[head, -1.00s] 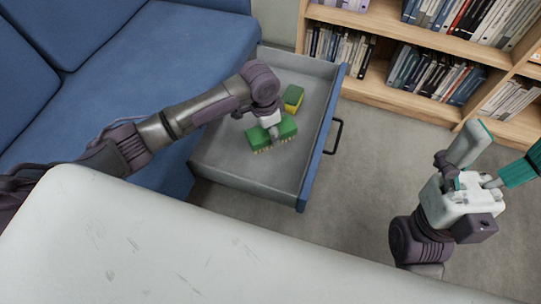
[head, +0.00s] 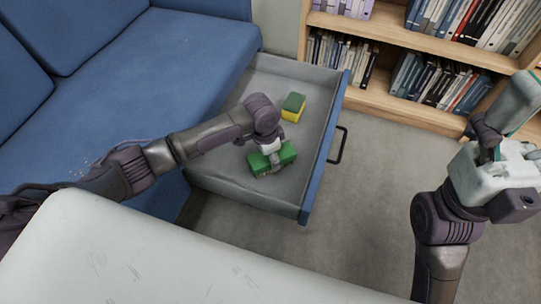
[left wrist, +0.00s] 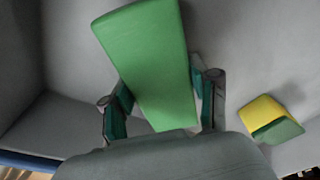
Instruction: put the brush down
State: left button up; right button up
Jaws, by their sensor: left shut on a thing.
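The brush (head: 286,153) has a green block body and is over the front part of the open grey drawer (head: 225,172). My left gripper (head: 273,160) reaches down into the drawer and is shut on the brush across its middle. In the left wrist view the brush's flat green back (left wrist: 145,50) lies between the two teal-padded fingers. Its underside is hidden, and I cannot tell whether it touches the drawer floor. My right gripper (head: 522,125) is at the right edge, partly out of frame, with its visible finger spread outward and nothing seen in it.
A green and yellow sponge (head: 293,106) lies in the drawer, apart from the brush; it also shows in the left wrist view (left wrist: 270,120). A blue sofa (head: 120,95) stands left, a bookshelf (head: 390,95) behind, a white tabletop (head: 150,255) in front. Drawer floor around the brush is clear.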

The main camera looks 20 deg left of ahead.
pick_arm(q)
jog(key=o, duration=1.3)
jog(key=shift+f, duration=0.1)
